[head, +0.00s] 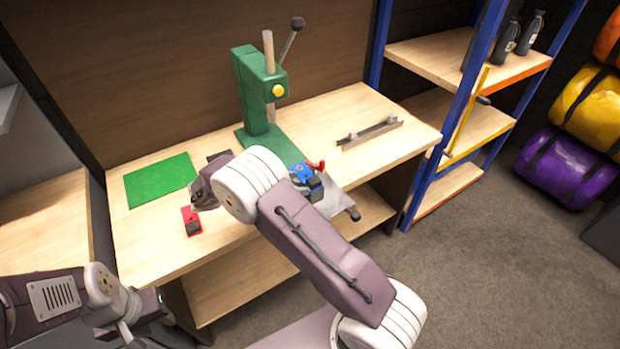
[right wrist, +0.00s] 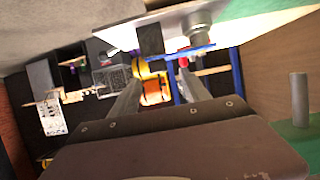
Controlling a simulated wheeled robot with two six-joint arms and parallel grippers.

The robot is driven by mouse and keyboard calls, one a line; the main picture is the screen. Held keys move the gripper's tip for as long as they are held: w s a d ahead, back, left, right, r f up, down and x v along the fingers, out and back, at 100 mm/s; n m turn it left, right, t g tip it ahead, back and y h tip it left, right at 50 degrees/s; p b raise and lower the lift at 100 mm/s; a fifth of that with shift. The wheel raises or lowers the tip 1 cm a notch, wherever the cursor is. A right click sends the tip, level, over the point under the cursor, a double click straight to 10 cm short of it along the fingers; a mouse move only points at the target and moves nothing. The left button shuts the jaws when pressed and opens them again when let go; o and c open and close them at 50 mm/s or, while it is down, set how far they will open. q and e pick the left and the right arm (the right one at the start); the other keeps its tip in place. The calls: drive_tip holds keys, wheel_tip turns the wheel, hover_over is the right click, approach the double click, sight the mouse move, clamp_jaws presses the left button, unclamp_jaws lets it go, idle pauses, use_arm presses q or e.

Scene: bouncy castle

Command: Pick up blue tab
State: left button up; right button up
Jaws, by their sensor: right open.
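The blue tab (head: 299,171) is on the grey plate in front of the green press, beside a black block and a red handle. In the right wrist view a flat blue piece (right wrist: 180,53) shows in the upper middle, just past the fingers, below a dark block. My right gripper (right wrist: 160,88) is open, with nothing seen between its fingers.
The green press (head: 257,92) stands at the back of the wooden bench (head: 340,108). A green mat (head: 160,180) and a red-and-black item (head: 191,221) lie left. A metal bar (head: 370,132) lies right. A blue-framed shelf (head: 440,160) stands right of the bench, with bare floor before it.

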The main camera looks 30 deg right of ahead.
sight(308, 182)
drive_tip(key=x, duration=0.4)
drive_tip(key=shift+d+p, duration=0.1)
drive_tip(key=shift+p, duration=0.2)
drive_tip(key=shift+s, duration=0.15)
clamp_jaws()
drive_tip(key=shift+r, duration=0.55)
drive_tip(key=s+d+r+b, duration=0.2)
drive_tip(key=s+d+r, duration=0.3)
drive_tip(key=d+r, duration=0.5)
drive_tip(key=shift+s+b, duration=0.3)
drive_tip(key=shift+s, duration=0.1)
